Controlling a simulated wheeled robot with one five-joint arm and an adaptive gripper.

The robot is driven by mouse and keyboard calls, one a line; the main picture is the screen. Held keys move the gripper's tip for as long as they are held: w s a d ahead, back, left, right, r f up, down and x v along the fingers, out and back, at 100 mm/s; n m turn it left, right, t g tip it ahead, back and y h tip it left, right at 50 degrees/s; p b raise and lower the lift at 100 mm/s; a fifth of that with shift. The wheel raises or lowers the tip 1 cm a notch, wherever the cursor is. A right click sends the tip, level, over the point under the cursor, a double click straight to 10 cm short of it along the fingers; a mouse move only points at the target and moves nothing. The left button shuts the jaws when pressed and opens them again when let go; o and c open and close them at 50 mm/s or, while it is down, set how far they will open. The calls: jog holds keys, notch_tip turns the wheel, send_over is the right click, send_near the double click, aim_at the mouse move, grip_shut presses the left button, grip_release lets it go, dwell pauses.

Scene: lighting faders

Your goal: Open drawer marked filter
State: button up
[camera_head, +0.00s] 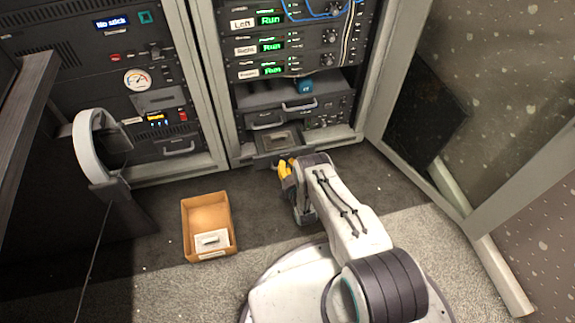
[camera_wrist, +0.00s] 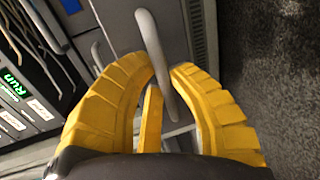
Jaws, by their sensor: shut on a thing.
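My gripper (camera_head: 285,167) has yellow fingers and is low at the foot of the right rack, in front of a bottom drawer (camera_head: 279,158). This drawer appears to stand out somewhat from the rack, with an opening showing behind its front. In the wrist view my gripper (camera_wrist: 165,75) is shut around a grey bar handle (camera_wrist: 152,40), with a finger on each side of it. The handle is mostly hidden in the head view. No label reading filter is legible on this drawer.
Other grey handles (camera_head: 299,105) are just above on the right rack. An open rack door (camera_head: 410,165) stands on the right. A cardboard box (camera_head: 207,215) with a small item inside is on the floor to the left.

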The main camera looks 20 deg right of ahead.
grip_shut()
jog(key=p+v, duration=0.1)
jog(key=v, duration=0.1)
jog(key=f+p+v, duration=0.1)
jog(key=p+v, duration=0.1)
jog(key=v, duration=0.1)
jog(key=shift+s, duration=0.1)
jog(key=o, duration=0.7)
grip_release()
